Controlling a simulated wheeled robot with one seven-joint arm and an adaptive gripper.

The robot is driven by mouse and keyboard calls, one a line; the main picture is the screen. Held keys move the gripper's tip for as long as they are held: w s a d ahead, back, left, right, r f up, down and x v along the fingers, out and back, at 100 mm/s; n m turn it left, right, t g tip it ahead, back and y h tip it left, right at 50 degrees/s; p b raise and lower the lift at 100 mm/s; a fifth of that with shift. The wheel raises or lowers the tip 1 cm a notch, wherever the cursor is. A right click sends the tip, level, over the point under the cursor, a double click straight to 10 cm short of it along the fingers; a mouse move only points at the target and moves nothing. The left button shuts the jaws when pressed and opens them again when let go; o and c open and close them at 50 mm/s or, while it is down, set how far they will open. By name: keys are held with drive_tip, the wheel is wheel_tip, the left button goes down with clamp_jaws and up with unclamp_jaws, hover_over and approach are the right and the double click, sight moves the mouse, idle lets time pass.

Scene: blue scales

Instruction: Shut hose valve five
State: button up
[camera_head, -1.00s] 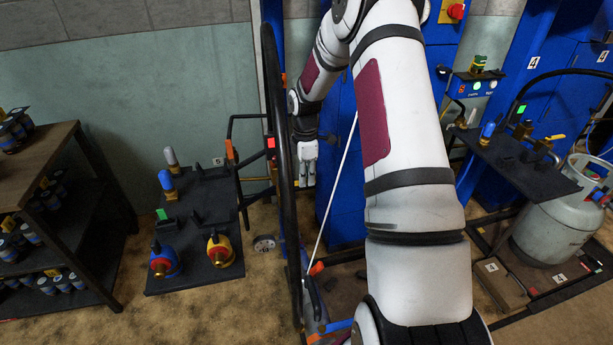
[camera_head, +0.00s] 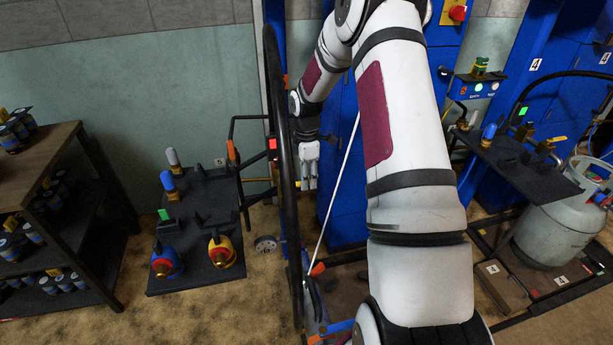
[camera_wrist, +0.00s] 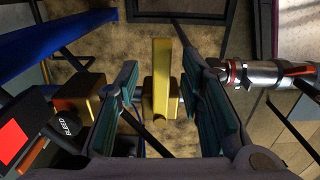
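A yellow bar-shaped handle (camera_wrist: 162,80), which looks like the valve lever, stands between my fingers in the wrist view. No number shows on it, so I cannot tell whether it is hose valve five. My gripper (camera_wrist: 165,105) is open around the handle, with a gap on each side; its teal pads do not touch it. In the head view my gripper (camera_head: 309,182) points down beside the blue cabinet and behind the thick black hose (camera_head: 283,200). A small yellow piece (camera_head: 298,184) shows just left of the fingers there.
A silver cylinder (camera_wrist: 265,74) lies right. A dark stand (camera_head: 195,270) with valves is left in the head view.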

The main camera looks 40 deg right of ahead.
wheel_tip(320, 180, up, 12)
idle(0.5)
idle(0.4)
drive_tip(key=s+a+r+m+t+h+p, duration=0.1)
drive_tip(key=s+a+r+m+p, duration=0.2)
drive_tip(key=s+a+r, duration=0.6)
drive_tip(key=s+a+r+m+t+h+p, duration=0.1)
drive_tip(key=s+a+r+m+p, duration=0.3)
drive_tip(key=r, duration=0.8)
drive_tip(key=s+a+r+m+p, duration=0.1)
drive_tip(key=s+a+r+m, duration=0.1)
drive_tip(key=s, duration=0.5)
drive_tip(key=s+a+r+m+t+y+p, duration=0.1)
drive_tip(key=s+a+r+m+p, duration=0.1)
drive_tip(key=s+a, duration=0.3)
drive_tip(key=s+a+r+m+t+y+p, duration=0.1)
drive_tip(key=s+a, duration=0.3)
drive_tip(key=s, duration=0.7)
drive_tip(key=shift+r+m, duration=0.8)
drive_tip(key=shift+r, duration=0.1)
